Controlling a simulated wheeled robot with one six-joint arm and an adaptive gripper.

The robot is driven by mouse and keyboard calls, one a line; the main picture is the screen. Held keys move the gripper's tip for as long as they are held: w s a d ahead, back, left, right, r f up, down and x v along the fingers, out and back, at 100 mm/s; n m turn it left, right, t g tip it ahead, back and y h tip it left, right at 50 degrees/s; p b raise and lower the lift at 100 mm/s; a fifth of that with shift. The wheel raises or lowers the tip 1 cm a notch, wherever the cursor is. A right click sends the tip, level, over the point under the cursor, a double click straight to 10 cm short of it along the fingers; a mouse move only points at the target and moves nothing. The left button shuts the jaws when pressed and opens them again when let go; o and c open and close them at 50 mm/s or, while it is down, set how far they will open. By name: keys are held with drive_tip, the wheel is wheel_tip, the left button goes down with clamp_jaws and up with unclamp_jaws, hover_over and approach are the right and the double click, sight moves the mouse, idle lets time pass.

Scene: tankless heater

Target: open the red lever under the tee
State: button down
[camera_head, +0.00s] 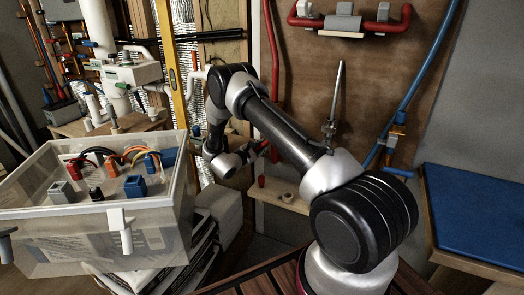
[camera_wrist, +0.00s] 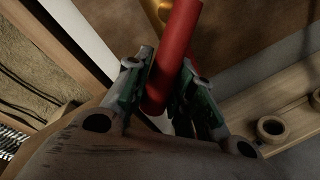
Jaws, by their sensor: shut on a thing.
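The red lever (camera_wrist: 178,45) shows in the wrist view as a thick red bar running up from between the fingers. My gripper (camera_wrist: 163,88) is shut on its lower part, with a finger pad on each side. A brass-coloured piece (camera_wrist: 159,9) shows behind the lever at the top; I cannot tell whether it belongs to the tee. In the head view my arm reaches back toward the wooden panel, and its links hide much of the gripper and the tee. A small red part (camera_head: 263,147) shows near the arm's end.
A low wooden shelf (camera_wrist: 240,113) holds rings (camera_wrist: 270,128) close to the gripper's right. In the head view a red pipe (camera_head: 272,60) and a blue pipe (camera_head: 424,68) run on the wooden panel. A clear bin (camera_head: 160,215) stands left, a blue-topped table (camera_head: 480,215) right.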

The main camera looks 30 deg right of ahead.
drive_tip(key=shift+f, duration=0.1)
drive_tip(key=c, duration=1.2)
unclamp_jaws()
drive_tip(key=shift+a, duration=0.1)
drive_tip(key=v, duration=0.7)
drive_tip(key=shift+s+a, duration=0.1)
drive_tip(key=shift+a, duration=0.05)
drive_tip(key=shift+c, duration=0.2)
